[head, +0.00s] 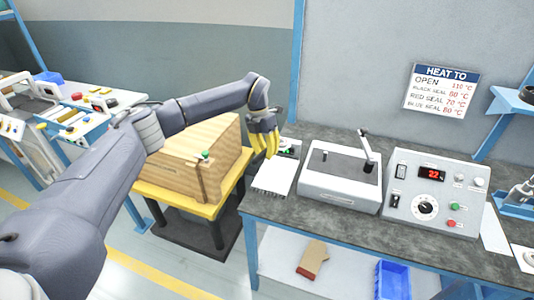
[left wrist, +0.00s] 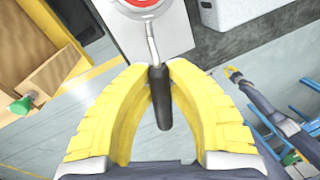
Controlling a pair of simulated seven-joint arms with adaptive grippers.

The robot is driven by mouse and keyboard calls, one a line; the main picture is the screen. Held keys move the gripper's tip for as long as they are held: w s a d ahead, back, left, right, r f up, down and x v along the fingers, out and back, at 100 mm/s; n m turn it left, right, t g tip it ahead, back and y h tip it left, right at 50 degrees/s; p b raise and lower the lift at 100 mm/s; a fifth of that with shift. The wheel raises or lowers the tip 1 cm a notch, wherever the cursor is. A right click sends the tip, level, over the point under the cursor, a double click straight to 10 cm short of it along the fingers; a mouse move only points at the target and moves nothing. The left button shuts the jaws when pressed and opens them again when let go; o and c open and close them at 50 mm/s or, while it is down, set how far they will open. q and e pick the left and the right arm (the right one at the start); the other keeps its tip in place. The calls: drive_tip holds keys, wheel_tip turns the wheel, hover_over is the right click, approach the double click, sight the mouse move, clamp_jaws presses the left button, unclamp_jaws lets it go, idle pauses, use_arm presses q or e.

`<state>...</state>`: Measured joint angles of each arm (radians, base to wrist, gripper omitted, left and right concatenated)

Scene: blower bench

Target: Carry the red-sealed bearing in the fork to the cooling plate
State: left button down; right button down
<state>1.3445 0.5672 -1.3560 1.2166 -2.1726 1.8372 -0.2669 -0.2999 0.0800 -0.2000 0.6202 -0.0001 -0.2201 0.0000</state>
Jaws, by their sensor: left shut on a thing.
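My left gripper (head: 264,145) is over the left end of the bench in the head view. In the left wrist view its yellow fingers (left wrist: 157,85) are shut on the black handle of the fork (left wrist: 162,108). The fork's thin metal rod runs up to a ring with a red band (left wrist: 140,3), which looks like the red-sealed bearing and is cut off by the top edge. A pale flat surface (left wrist: 122,38) lies below it. A yellow-tipped gripper, apparently my right one (left wrist: 235,75), shows small at right; its jaws are unclear. I cannot make out the cooling plate for certain.
A grey lever box (head: 338,190) and a control panel (head: 436,185) stand on the bench (head: 310,235). A white sheet (head: 274,177) lies at its left end. A wooden crate (head: 170,165) on a yellow-topped stand is left of the bench. A heating sign (head: 440,92) hangs behind.

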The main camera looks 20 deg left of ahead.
idle(0.6)
use_arm(q)
hover_over(268, 181)
drive_tip(key=shift+w+a+f, duration=0.15)
drive_tip(key=shift+f, duration=1.1)
drive_tip(key=shift+w+a+f, duration=0.1)
drive_tip(key=shift+a+f, duration=0.05)
drive_tip(key=shift+f, duration=1.05)
drive_tip(key=shift+s, duration=0.1)
drive_tip(key=shift+a+x, duration=0.2)
drive_tip(key=shift+x, duration=0.8)
drive_tip(key=shift+a+x, duration=0.2)
drive_tip(key=shift+x, duration=0.75)
drive_tip(key=shift+a+x, duration=0.2)
drive_tip(key=shift+x, duration=0.8)
idle(0.3)
drive_tip(key=c, duration=1.3)
unclamp_jaws()
drive_tip(key=shift+f, duration=0.15)
